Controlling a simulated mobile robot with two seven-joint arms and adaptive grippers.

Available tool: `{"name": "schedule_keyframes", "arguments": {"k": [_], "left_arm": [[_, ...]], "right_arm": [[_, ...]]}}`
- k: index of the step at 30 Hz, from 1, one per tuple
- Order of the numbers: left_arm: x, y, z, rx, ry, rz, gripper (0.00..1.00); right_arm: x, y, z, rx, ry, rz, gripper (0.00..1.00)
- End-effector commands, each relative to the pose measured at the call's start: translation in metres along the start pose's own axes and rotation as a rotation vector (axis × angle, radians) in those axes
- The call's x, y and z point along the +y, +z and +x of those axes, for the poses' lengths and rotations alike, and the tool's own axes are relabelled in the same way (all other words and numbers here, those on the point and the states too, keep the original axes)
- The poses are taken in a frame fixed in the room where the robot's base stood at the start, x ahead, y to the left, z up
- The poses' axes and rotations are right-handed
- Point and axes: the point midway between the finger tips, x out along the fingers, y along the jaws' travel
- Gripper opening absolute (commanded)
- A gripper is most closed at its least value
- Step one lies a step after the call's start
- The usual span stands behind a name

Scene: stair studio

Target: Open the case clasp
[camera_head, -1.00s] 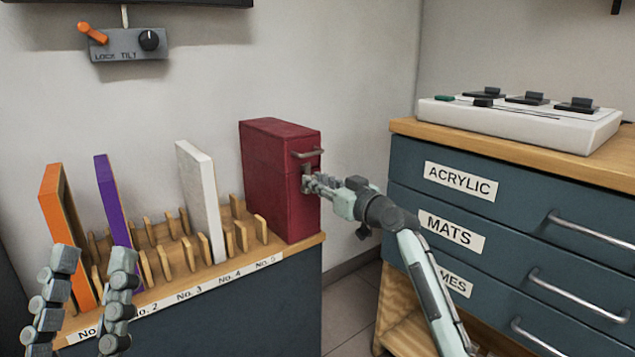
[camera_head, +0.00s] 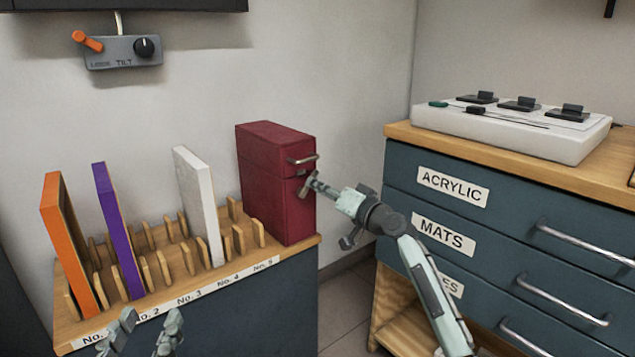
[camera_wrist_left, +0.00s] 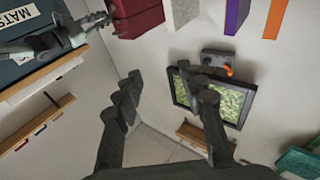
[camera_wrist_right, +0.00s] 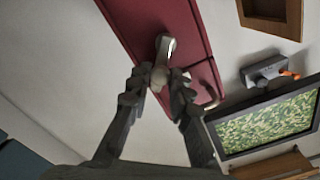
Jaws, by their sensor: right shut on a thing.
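The dark red case (camera_head: 276,185) stands upright at the right end of the slotted rack, with a metal handle (camera_head: 304,160) on its front face. Below the handle is the metal clasp (camera_head: 308,185), which looks tilted out from the face. My right gripper (camera_head: 316,184) is shut on the clasp. In the right wrist view the clasp (camera_wrist_right: 166,48) runs up from between the fingertips (camera_wrist_right: 158,80) in front of the red case (camera_wrist_right: 150,20). My left gripper (camera_head: 142,330) is open and empty, low in front of the rack. The fingers hide part of the clasp.
Orange (camera_head: 66,240), purple (camera_head: 117,230) and white (camera_head: 198,205) panels stand in the rack (camera_head: 180,297) left of the case. A drawer cabinet (camera_head: 500,235) with a white control box (camera_head: 520,130) stands at right. A lock/tilt switch (camera_head: 124,52) hangs on the wall.

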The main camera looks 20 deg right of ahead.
Motion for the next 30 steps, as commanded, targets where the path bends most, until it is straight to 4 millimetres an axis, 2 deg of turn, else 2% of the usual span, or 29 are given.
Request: {"name": "schedule_keyframes", "arguments": {"k": [9,15,21,30], "left_arm": [[-0.025,0.053,-0.010,-0.275,-0.047,0.044,0.40],[-0.039,0.079,-0.021,-0.410,-0.075,0.061,0.40],[-0.049,0.096,-0.032,-0.506,-0.095,0.071,0.40],[-0.056,0.108,-0.041,-0.572,-0.110,0.077,0.40]], "right_arm": [[0.009,0.000,0.000,0.002,0.001,0.296,0.00],[0.014,0.002,0.000,0.002,0.001,0.449,0.00],[0.017,0.003,0.000,0.003,0.001,0.558,0.00],[0.019,0.005,0.000,0.003,0.000,0.634,0.00]]}}
